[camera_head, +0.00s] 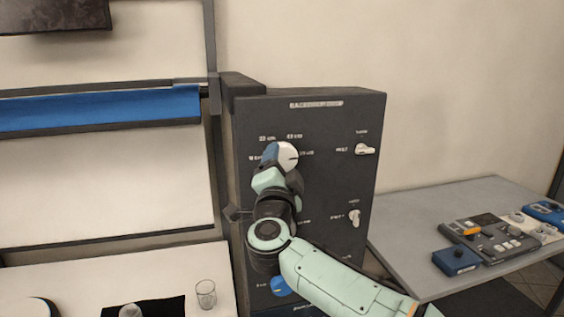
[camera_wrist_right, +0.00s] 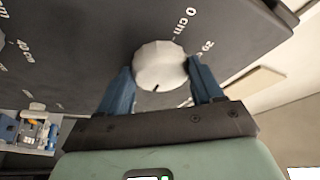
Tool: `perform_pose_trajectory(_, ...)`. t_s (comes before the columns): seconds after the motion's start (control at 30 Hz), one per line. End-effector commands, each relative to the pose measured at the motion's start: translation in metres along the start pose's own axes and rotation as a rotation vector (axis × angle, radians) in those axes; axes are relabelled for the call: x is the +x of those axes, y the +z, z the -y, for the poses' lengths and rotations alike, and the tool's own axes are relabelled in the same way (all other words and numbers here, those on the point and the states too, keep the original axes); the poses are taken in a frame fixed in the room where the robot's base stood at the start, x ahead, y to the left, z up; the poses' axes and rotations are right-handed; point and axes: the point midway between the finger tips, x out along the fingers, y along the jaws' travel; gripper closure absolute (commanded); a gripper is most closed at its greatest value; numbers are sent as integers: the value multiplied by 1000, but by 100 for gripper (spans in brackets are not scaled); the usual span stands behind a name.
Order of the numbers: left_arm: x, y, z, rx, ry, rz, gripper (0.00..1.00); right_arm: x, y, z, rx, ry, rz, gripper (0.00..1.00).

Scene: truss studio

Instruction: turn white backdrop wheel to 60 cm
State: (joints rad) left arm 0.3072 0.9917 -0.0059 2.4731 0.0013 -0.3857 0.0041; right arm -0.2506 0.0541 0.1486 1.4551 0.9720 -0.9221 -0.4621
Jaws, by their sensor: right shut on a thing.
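The white backdrop wheel (camera_head: 289,154) is a faceted knob on the upper left of the dark control panel (camera_head: 337,116). Small printed centimetre labels surround it. In the right wrist view, the white wheel (camera_wrist_right: 160,64) sits between the blue fingers of the right gripper (camera_wrist_right: 162,82). A dark mark shows on its lower rim there. In the head view, a dark mark on its face points right, toward a label that looks like 60 cm. My left gripper is not in view.
A blue wheel (camera_head: 281,286) is low on the panel, partly behind my arm. White switches (camera_head: 365,149) and (camera_head: 355,217) are on its right side. A blue backdrop roll (camera_head: 100,110) hangs at left. A glass (camera_head: 205,293) stands below. A grey table (camera_head: 408,212) holds control devices.

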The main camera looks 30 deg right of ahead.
Motion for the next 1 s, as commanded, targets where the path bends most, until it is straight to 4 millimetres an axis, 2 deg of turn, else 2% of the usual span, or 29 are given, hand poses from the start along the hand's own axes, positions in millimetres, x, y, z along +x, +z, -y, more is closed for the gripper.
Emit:
perform_pose_trajectory(0.67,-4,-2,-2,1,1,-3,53,0,0,1,69,27,1,64)
perform_pose_trajectory(0.7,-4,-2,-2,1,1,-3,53,0,0,1,69,26,1,31)
perform_pose_trajectory(0.77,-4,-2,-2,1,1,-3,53,0,0,1,68,26,1,11)
perform_pose_trajectory(1.0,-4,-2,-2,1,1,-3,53,0,0,1,65,26,0,9)
